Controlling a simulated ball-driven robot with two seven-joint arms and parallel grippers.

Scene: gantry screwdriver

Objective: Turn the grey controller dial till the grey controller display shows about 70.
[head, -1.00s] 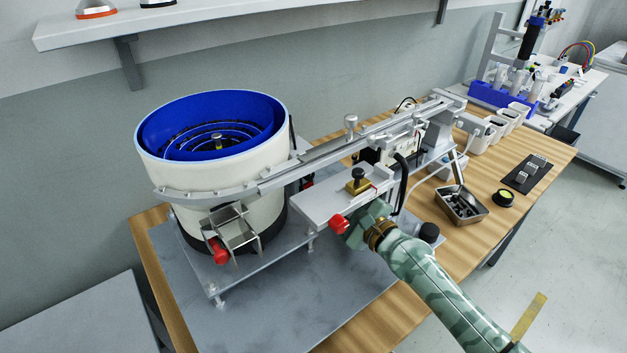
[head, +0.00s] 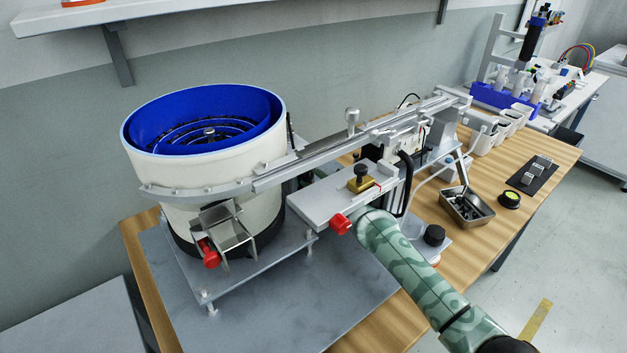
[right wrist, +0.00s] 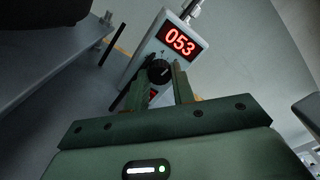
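The grey controller (right wrist: 190,33) shows in the right wrist view, its red display (right wrist: 180,42) reading 053. Its round black dial (right wrist: 159,72) is below the display. My right gripper (right wrist: 162,75) has its two fingers apart, one on each side of the dial. The right finger seems to stand slightly off the dial; I cannot tell whether the left one touches it. In the head view my right arm reaches under the grey plate of the feeder, which hides the fingers, the dial and the display. My left gripper is in neither view.
The white feeder bowl with blue inside (head: 205,120) stands on a grey base plate (head: 270,310). The metal track (head: 320,155) and a plate with a red knob (head: 340,224) are close above my right arm. A metal tray (head: 467,207) sits to the right on the wooden table.

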